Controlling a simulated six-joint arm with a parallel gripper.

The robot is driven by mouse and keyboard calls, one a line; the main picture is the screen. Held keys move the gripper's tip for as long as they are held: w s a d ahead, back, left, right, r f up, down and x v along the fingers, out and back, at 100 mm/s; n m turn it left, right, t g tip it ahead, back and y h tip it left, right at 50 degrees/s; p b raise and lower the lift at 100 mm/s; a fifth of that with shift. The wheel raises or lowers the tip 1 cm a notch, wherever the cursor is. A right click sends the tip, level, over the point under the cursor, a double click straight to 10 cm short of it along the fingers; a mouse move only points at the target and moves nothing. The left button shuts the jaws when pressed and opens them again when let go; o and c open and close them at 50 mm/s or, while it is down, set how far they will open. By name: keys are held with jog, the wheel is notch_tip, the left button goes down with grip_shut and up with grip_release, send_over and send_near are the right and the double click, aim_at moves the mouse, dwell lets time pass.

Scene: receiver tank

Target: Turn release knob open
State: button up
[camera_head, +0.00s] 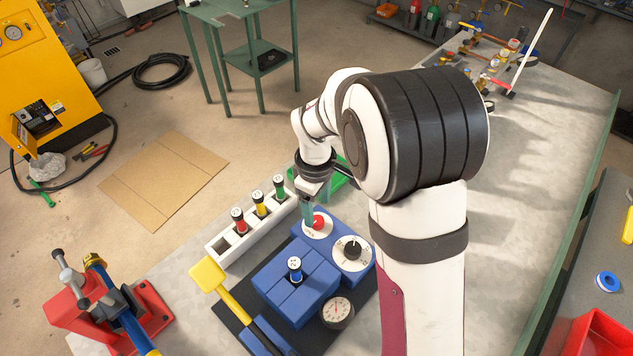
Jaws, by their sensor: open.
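A blue block assembly (290,285) sits on a dark mat on the metal bench. It carries a red knob (318,222) on a white disc and a black knob (351,249) on a white marked dial. I cannot read which of the two is the release knob. My gripper (308,208) points down just beside the red knob, at its left in the picture. Its fingers are open, and I cannot tell whether they touch the knob. My arm hides part of the bench behind.
A white rack (228,245) holds red, yellow and green topped cylinders. A yellow-handled tool (222,285) lies at the left. A red vise-like fixture (150,310) stands farther left.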

aim_at(316, 223)
notch_tip(316, 223, up, 11)
jog(key=shift+s, duration=0.15)
jog(key=shift+s+a, duration=0.1)
